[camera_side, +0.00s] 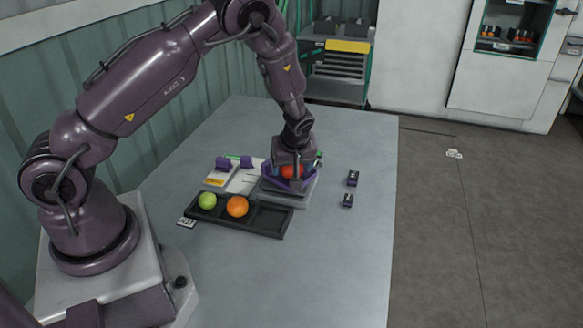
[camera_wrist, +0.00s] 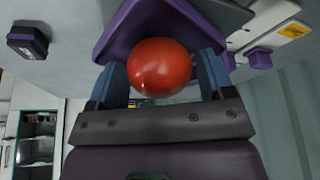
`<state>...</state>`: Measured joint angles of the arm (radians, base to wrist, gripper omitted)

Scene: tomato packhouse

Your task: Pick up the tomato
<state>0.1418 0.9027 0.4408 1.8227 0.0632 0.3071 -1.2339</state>
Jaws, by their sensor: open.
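A red tomato (camera_side: 291,171) sits in a purple holder (camera_side: 277,181) on a grey stand (camera_side: 287,196) near the middle of the table. The tomato also shows large in the wrist view (camera_wrist: 160,67), with the purple holder (camera_wrist: 125,30) behind it. My gripper (camera_side: 293,172) is directly over the stand, around the tomato. In the wrist view my gripper (camera_wrist: 163,78) has its two blue-grey fingers apart, one on each side of the tomato. A gap shows beside the left finger; contact on the right cannot be told.
A black tray (camera_side: 272,219) in front holds a green tomato (camera_side: 207,201) and an orange one (camera_side: 237,206); its right compartment looks empty. Two small dark blocks (camera_side: 352,178) lie to the right. A white board (camera_side: 243,182) lies left. The table's front right is clear.

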